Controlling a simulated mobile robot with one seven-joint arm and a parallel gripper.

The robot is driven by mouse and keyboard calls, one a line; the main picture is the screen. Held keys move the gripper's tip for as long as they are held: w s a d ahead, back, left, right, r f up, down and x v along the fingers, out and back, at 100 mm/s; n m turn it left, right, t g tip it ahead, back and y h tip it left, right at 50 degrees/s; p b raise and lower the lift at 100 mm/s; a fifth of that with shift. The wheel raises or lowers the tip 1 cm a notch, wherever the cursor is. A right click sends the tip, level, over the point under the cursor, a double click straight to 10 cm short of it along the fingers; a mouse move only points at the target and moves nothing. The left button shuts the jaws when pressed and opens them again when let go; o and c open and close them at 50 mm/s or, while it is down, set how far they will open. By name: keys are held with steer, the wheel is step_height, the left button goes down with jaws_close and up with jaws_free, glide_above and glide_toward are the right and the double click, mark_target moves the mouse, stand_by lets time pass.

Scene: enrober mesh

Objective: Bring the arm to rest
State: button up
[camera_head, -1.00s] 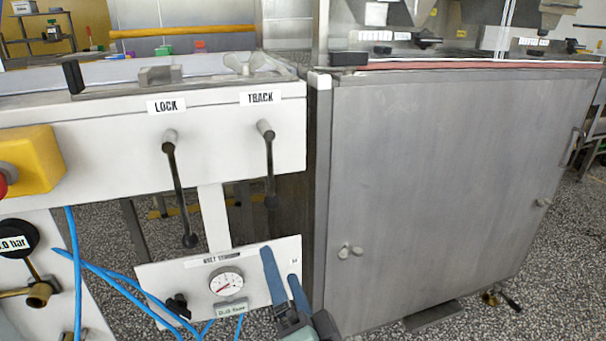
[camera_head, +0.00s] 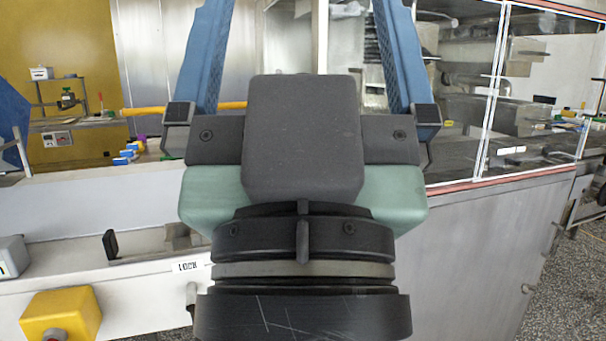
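My gripper (camera_head: 305,45) is large in the middle of the head view, raised close to the camera and pointing up and away. Its two blue fingers are spread wide apart, with nothing between them. The fingertips run past the top edge of the picture. The dark wrist and green gripper body hide the middle of the machine behind, including the TRACK label and its lever.
A white machine bench with a LOCK label (camera_head: 189,267) and a yellow box (camera_head: 61,313) with a red button stand at the lower left. A grey steel cabinet (camera_head: 480,260) stands at right, with a glazed enclosure (camera_head: 500,90) above it. Speckled floor shows at far right.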

step_height(320, 180, up, 27)
steer(key=p, duration=2.4)
steer(key=shift+f, duration=0.15)
